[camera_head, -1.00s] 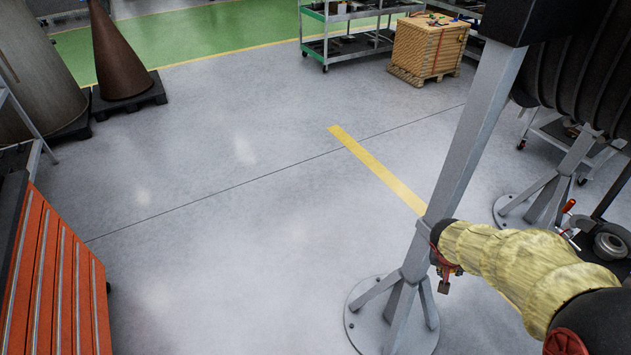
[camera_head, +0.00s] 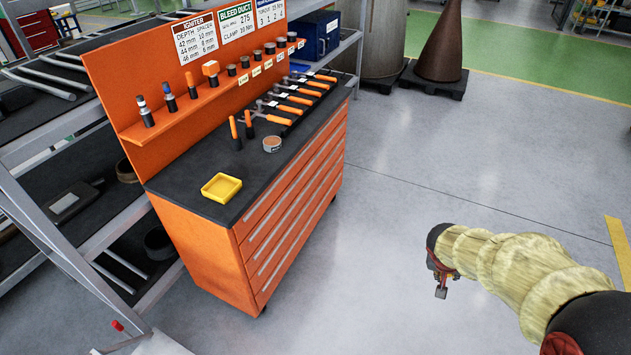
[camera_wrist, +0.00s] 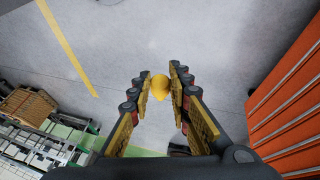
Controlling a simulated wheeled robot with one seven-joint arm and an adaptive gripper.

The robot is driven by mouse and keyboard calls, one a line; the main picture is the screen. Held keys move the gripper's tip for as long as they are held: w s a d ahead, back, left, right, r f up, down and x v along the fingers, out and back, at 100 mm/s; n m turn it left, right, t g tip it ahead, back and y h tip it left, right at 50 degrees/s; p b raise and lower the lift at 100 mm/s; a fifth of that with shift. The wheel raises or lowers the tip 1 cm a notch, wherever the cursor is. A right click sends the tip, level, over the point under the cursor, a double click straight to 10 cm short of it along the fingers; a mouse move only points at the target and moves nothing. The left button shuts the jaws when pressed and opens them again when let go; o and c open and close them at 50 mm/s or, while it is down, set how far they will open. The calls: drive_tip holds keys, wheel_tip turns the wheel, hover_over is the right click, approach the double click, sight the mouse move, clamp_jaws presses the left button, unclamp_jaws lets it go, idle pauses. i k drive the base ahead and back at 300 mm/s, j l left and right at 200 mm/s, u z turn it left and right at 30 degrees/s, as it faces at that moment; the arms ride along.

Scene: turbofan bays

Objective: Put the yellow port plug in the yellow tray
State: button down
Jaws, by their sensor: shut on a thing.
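The yellow tray (camera_head: 222,187) sits on the dark top of the orange tool cabinet, near its front corner, and looks empty. My gripper (camera_head: 441,284) is low at the right in the head view, out over the floor and well apart from the cabinet. In the wrist view my gripper (camera_wrist: 160,88) is shut on the yellow port plug (camera_wrist: 160,84), a small round piece between the fingertips. The plug is not clear in the head view.
The orange cabinet (camera_head: 215,262) bears several upright tools, orange-handled tools in a row and a small round tin (camera_head: 272,144). A grey shelf rack (camera_head: 95,250) stands to its left. The floor (camera_head: 395,230) between cabinet and arm is clear.

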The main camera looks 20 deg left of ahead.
sight(216, 187)
drive_tip(key=i+j+u, duration=1)
drive_tip(key=i+j, duration=0.2)
